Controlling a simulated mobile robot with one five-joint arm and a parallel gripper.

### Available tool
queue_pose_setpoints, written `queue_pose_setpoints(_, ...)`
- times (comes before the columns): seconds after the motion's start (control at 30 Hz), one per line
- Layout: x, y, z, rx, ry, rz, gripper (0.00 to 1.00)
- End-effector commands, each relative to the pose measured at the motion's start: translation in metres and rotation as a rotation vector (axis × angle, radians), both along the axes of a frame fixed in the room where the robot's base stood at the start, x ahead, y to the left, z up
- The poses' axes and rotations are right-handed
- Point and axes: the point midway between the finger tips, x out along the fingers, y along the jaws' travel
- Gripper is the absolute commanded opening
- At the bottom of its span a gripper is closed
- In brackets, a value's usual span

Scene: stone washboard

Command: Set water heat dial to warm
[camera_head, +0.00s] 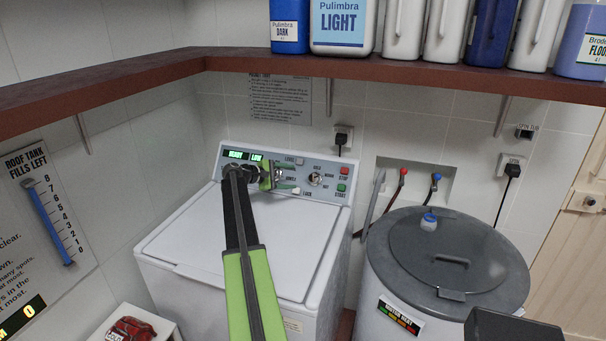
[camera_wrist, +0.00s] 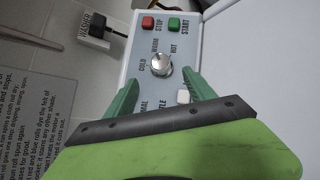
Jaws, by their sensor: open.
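The water heat dial (camera_head: 315,178) is a round silver knob on the washer's control panel. In the wrist view the dial (camera_wrist: 161,65) has COLD to its left, WARM above it and HOT to its upper right. I cannot tell for sure which word it points to. My gripper (camera_head: 294,180) is at the panel, just left of the dial. In the wrist view my gripper (camera_wrist: 161,92) has its green fingers spread apart and empty, short of the knob, with the knob in line with the gap between them. No contact with the knob shows.
Red STOP (camera_head: 345,171) and green START (camera_head: 342,187) buttons sit beside the dial. A white button (camera_wrist: 183,96) lies near the right fingertip. The washer lid (camera_head: 195,240) is closed. A shelf (camera_head: 420,74) with bottles hangs above. A grey-lidded drum (camera_head: 400,245) stands to the right.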

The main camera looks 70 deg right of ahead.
Motion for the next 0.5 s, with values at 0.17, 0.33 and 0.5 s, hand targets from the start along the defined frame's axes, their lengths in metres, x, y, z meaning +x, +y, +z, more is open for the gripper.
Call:
queue_pose_setpoints(0.17, 0.023, 0.034, 0.019, 0.000, 0.001, 0.003, 0.63)
queue_pose_setpoints(0.33, 0.034, 0.049, 0.023, -0.001, 0.000, 0.001, 0.63)
queue_pose_setpoints(0.5, 0.037, 0.052, 0.023, -0.001, 0.000, 0.001, 0.63)
